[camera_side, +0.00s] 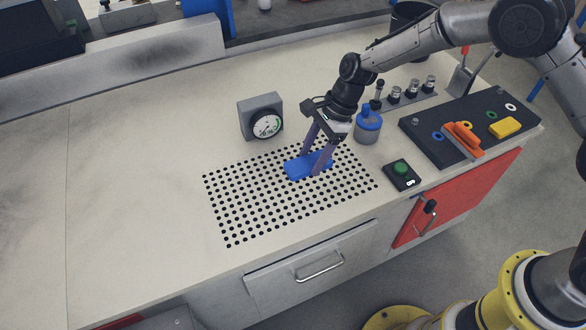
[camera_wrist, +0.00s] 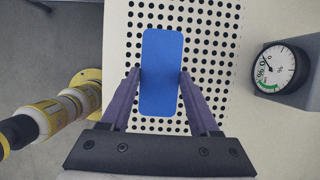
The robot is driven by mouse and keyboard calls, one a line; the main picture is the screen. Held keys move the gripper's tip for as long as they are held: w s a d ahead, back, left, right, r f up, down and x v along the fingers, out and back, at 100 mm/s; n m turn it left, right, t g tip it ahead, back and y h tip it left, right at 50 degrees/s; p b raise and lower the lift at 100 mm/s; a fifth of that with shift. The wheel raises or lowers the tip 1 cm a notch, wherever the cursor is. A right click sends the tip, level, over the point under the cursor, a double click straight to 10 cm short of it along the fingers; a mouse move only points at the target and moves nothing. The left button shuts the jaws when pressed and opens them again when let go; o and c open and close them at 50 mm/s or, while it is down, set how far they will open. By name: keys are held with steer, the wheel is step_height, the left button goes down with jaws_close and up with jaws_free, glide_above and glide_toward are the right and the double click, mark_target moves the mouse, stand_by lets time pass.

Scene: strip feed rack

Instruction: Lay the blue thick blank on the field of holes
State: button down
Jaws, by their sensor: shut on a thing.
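The blue thick blank (camera_side: 306,167) is a flat rounded rectangle over the field of holes (camera_side: 250,209), near its right part in the side view. It also shows in the wrist view (camera_wrist: 162,70). My gripper (camera_side: 311,164) is shut on the blank, one finger at each long side. In the wrist view my gripper's fingers (camera_wrist: 160,88) touch the blank's sides near its middle. The blank looks flat and level, at or just above the holes. I cannot tell whether it touches the surface. It hides the holes under it.
A dial gauge (camera_side: 262,117) stands behind the holes. A blue bottle (camera_side: 368,126) and a green button box (camera_side: 402,174) stand to the right. A dark rack (camera_side: 470,124) holds an orange piece (camera_side: 463,138) and a yellow piece (camera_side: 505,127). The worktop at left is clear.

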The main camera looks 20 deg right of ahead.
glide_above(288, 180)
steer(key=d, duration=0.1)
steer(key=f, duration=0.6)
steer(key=shift+w+d, duration=0.1)
steer(key=shift+d, duration=0.1)
steer(key=shift+f, duration=1.5)
steer(key=shift+f, duration=0.1)
steer(key=shift+c, duration=0.6)
jaws_free()
steer(key=shift+f, duration=0.2)
steer(key=v, duration=1.2)
steer(key=shift+r, duration=0.2)
